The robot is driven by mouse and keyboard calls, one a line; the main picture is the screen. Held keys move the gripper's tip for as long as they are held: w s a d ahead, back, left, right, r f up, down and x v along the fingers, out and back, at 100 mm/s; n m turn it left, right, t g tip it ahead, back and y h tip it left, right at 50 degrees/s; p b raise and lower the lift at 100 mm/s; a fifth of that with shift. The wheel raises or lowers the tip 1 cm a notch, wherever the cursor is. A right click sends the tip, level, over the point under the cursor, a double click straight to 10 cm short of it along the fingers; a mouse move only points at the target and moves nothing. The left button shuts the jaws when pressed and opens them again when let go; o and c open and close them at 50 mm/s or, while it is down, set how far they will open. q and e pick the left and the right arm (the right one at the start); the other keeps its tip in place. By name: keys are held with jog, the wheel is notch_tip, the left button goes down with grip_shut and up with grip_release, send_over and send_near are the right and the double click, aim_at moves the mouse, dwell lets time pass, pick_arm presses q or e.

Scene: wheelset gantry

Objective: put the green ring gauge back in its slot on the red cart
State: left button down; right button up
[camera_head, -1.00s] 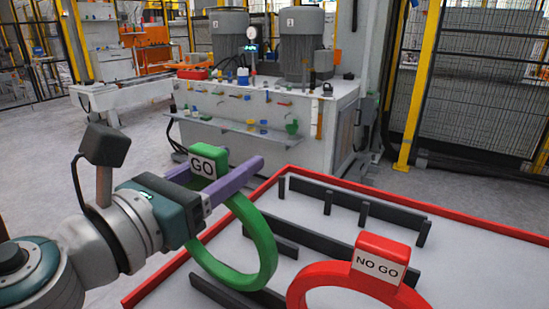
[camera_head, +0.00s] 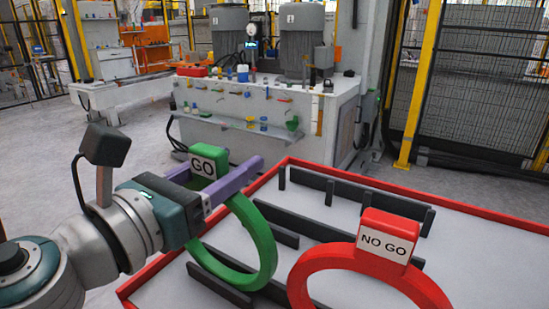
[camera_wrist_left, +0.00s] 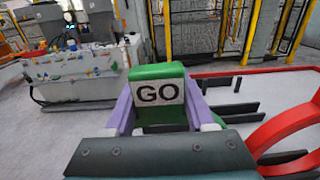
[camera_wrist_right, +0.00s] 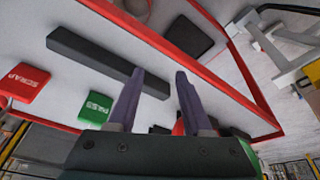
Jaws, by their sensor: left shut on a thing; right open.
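The green ring gauge (camera_head: 262,240) has a block handle labelled GO (camera_head: 208,164). My left gripper (camera_head: 232,178) is shut on that handle, and the ring hangs below the jaws over the left edge of the red cart (camera_head: 140,282). The left wrist view shows the GO block (camera_wrist_left: 158,95) between the two purple fingers. The cart's white top carries black slot rails (camera_head: 325,185). The red NO GO ring gauge (camera_head: 388,232) stands on the cart to the right. My right gripper (camera_wrist_right: 158,95) is open and empty, seen in the right wrist view with cart surfaces beyond it.
The right wrist view shows a red SCRAP block (camera_wrist_right: 25,82), a green PASS block (camera_wrist_right: 95,105) and a long black bar (camera_wrist_right: 105,62). A grey machine bench (camera_head: 255,125) stands behind the cart. Bare floor lies to the left.

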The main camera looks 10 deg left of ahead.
pick_arm(q)
jog(key=shift+f+b, duration=0.65)
jog(key=shift+f, duration=0.05)
jog(key=shift+c, duration=0.8)
grip_release()
jog(key=b+v, duration=0.2)
jog(key=v, duration=0.8)
jog(key=shift+r, duration=0.2)
